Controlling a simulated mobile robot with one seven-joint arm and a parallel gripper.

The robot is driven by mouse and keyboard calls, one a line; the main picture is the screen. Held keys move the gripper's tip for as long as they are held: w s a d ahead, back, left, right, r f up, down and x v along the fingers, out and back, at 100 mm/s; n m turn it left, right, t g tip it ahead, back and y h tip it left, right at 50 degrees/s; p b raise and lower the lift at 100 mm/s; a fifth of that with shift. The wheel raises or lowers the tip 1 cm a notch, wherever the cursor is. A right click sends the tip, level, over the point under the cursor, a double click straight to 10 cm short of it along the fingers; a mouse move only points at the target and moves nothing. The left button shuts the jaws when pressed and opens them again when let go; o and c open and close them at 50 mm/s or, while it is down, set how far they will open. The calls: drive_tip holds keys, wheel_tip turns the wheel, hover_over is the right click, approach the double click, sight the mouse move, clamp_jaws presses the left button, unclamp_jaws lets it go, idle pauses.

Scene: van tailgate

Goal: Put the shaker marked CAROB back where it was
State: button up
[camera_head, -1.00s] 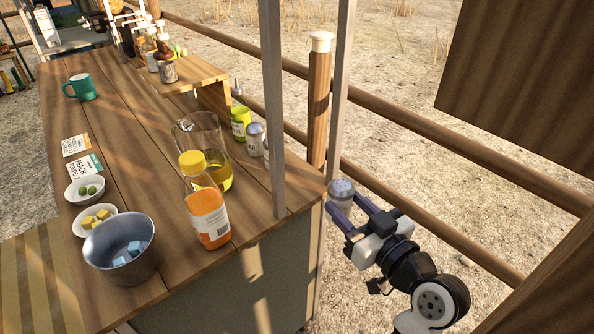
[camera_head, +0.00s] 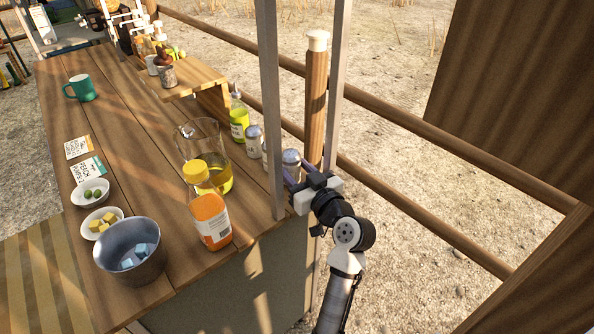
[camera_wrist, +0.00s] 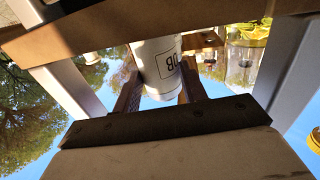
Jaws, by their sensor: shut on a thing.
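A shaker with a rounded metal cap (camera_head: 291,158) is held in my gripper (camera_head: 293,177) at the right edge of the counter, between the two grey posts. In the wrist view the white shaker (camera_wrist: 158,62) sits between my two fingers, and the letters "OB" show on its label; the rest of the word is hidden. I cannot tell whether its base touches the counter (camera_head: 140,150). Another metal-capped shaker (camera_head: 254,139) stands on the counter to its left, with one more partly hidden beside it.
A grey post (camera_head: 270,110) rises just left of my gripper, and another post (camera_head: 338,80) stands behind it. A glass jug (camera_head: 185,150), an orange bottle (camera_head: 210,218) and a yellow-green bottle (camera_head: 239,123) stand nearby. A small wooden shelf (camera_head: 200,80) is farther back.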

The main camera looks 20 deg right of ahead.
drive_tip(key=shift+f, duration=0.35)
drive_tip(key=shift+f, duration=0.15)
drive_tip(key=o, duration=1)
drive_tip(key=s+d+b, duration=0.2)
drive_tip(key=s+b, duration=0.1)
drive_tip(key=s, duration=0.9)
drive_tip(key=shift+d+r+b, duration=0.15)
drive_tip(key=shift+r+b, duration=0.05)
drive_tip(key=shift+b, duration=0.15)
